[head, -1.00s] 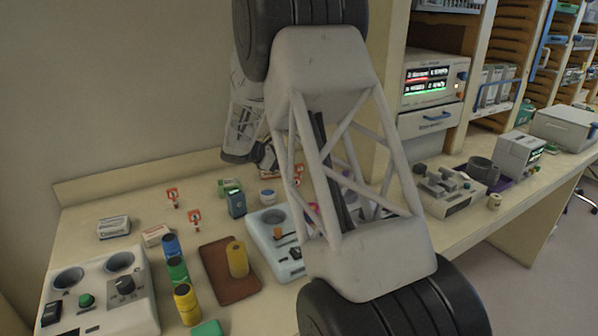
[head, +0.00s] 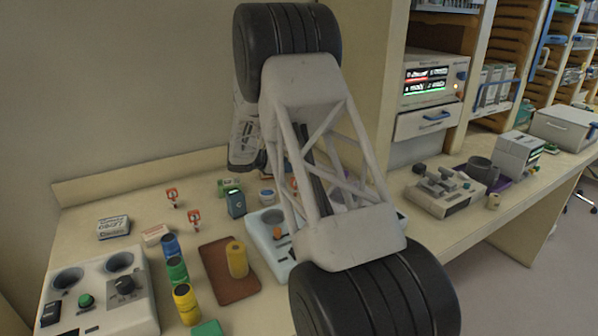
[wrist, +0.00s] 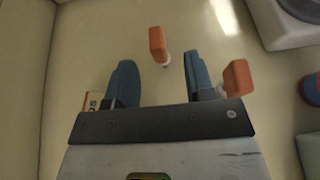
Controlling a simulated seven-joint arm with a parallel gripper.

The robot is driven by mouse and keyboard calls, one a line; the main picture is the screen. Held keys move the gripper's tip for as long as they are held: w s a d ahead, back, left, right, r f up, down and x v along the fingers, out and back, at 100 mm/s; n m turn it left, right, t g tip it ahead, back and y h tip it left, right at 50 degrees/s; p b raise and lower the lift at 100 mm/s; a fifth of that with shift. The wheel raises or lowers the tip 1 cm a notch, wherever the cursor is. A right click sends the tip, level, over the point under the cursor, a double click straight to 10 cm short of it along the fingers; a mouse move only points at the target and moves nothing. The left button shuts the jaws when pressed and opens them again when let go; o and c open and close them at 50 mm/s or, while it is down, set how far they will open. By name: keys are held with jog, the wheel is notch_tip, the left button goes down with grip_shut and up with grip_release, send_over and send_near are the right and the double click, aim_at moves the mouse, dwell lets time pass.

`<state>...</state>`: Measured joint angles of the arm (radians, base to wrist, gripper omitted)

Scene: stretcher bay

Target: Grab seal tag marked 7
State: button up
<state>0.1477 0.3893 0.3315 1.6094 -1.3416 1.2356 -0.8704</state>
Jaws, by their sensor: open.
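In the wrist view my gripper (wrist: 160,78) is open, with its two blue fingers apart and nothing held between them. One orange seal tag (wrist: 157,45) on a pale stem stands just beyond the gap between the fingertips. A second orange tag (wrist: 238,80) is close beside the right finger, outside the gap. In the head view two orange-red and white seal tags stand on the bench, one farther back (head: 172,197) and one nearer (head: 194,218). No number 7 is readable on any tag. My arm hides the gripper in the head view.
A small orange-and-white box (wrist: 91,102) lies beside the left finger. In the head view a control box with dials (head: 105,290), yellow, green and blue cylinders, a brown mat (head: 215,262) and a pale-blue device (head: 262,222) crowd the bench. Bare bench lies behind the tags.

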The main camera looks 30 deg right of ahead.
jog(key=shift+x, duration=0.8)
jog(key=shift+x, duration=2.65)
jog(key=shift+w+f, duration=0.1)
jog(key=shift+w, duration=0.1)
jog(key=shift+a, duration=0.1)
jog(key=shift+c, duration=0.2)
grip_shut()
